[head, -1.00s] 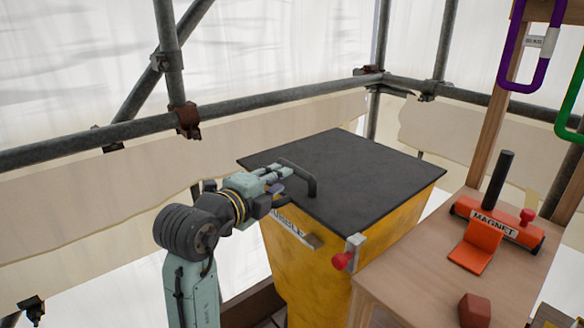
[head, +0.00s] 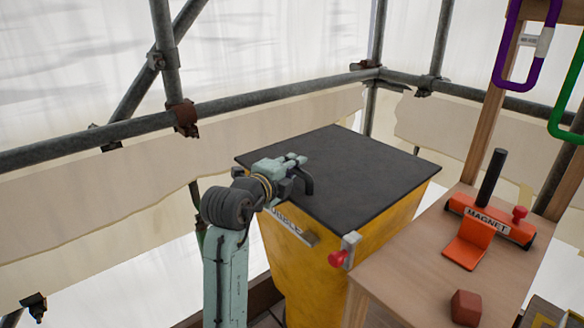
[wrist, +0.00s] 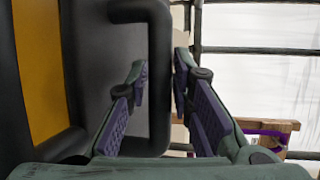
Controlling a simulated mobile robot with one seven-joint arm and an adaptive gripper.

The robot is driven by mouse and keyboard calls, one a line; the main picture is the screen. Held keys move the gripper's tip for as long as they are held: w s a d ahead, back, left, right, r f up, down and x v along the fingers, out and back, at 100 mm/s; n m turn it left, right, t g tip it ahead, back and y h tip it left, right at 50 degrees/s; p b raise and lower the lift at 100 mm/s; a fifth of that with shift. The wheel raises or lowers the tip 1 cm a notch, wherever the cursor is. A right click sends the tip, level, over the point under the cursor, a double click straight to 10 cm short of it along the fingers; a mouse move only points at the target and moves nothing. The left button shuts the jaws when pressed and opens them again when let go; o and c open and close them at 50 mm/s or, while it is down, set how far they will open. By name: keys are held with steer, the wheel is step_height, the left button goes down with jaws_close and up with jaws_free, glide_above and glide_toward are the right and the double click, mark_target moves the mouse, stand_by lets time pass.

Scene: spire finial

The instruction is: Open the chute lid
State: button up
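The chute lid (head: 360,180) is a dark flat panel lying closed on the yellow chute (head: 375,238). Its black U-shaped handle (head: 308,184) stands at the lid's left side. My gripper (head: 297,160) is at this handle, with its fingers on either side of the bar. In the wrist view, the handle bar (wrist: 160,80) runs upright between the two fingertips, which lie close against it on both sides. My gripper (wrist: 161,85) looks shut on the bar. The lid's dark surface fills the left of the wrist view, beside a yellow strip.
A red-knobbed metal latch (head: 344,251) sits at the chute's front corner. A wooden bench (head: 415,270) at right carries an orange magnet tool (head: 490,221) and a dark red block (head: 466,307). Scaffold pipes (head: 270,97) run behind the chute. Space above the lid looks clear.

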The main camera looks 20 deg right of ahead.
jaws_close()
stand_by(0.3)
